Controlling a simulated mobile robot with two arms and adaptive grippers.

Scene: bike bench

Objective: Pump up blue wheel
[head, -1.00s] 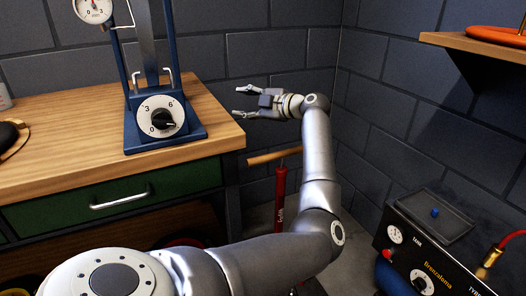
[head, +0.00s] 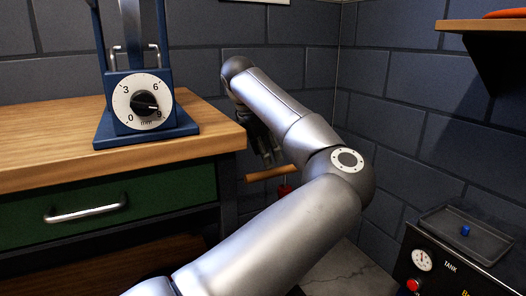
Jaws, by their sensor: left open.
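A floor pump stands beyond the bench's right end. Its wooden handle (head: 270,173) shows below my left gripper, and only a bit of its red body (head: 285,190) shows; my arm hides the rest. My left gripper (head: 268,153) points down just above the handle and is open. It is dark and partly behind my wrist and forearm, so I cannot tell whether it touches the handle. No blue wheel is in view. My right gripper is not in view.
A blue stand (head: 112,128) with a numbered dial (head: 143,101) is on the wooden bench (head: 60,165), with a green drawer (head: 170,198) below. A black compressor unit (head: 470,277) with a gauge is at lower right. A shelf (head: 490,26) juts from the right wall.

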